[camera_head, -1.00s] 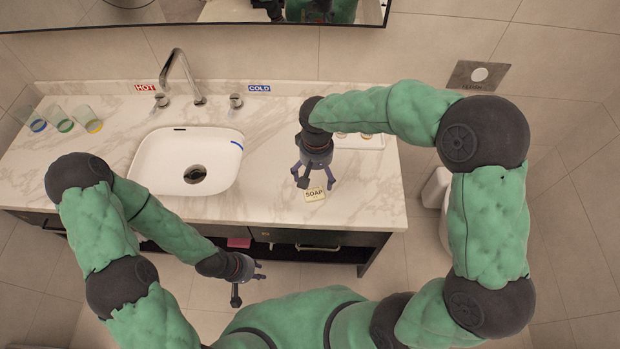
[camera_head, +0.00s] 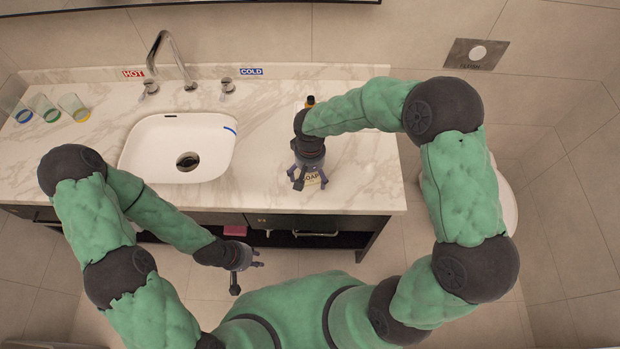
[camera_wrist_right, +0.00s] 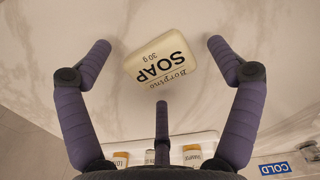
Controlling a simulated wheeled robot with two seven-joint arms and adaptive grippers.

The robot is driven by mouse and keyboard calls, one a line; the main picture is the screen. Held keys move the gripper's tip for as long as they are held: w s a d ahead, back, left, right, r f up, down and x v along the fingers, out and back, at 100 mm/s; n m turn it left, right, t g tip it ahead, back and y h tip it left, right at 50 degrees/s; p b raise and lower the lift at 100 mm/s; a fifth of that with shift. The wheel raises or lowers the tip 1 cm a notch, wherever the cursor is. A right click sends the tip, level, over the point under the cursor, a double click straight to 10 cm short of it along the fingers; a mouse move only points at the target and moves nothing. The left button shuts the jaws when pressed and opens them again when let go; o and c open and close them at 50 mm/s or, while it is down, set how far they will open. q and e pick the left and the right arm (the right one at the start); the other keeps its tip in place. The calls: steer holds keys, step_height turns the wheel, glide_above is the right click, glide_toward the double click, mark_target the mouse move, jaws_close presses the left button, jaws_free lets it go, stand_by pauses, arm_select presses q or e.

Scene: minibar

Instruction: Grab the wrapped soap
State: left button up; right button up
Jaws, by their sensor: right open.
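The wrapped soap (camera_head: 312,179) is a small cream packet lying on the marble counter, partly hidden by my right gripper in the head view. In the right wrist view the soap (camera_wrist_right: 162,63) shows whole, with the words SOAP and 30 g upside down. My right gripper (camera_head: 308,174) is open and above the soap. In the wrist view its two side fingers stand to the left and right of the soap, with the third finger below it, none seen touching it. My left gripper (camera_head: 247,267) is in front of the counter, away from the soap; its finger opening is unclear.
A white sink (camera_head: 148,160) with a tap (camera_head: 172,60) lies to the left. Several glasses (camera_head: 45,108) stand at the far left. A white tray (camera_wrist_right: 177,147) with small bottles lies beyond the soap. The counter around the soap is clear.

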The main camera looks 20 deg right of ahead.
steer(key=shift+f, duration=0.15)
steer(key=c, duration=1.3)
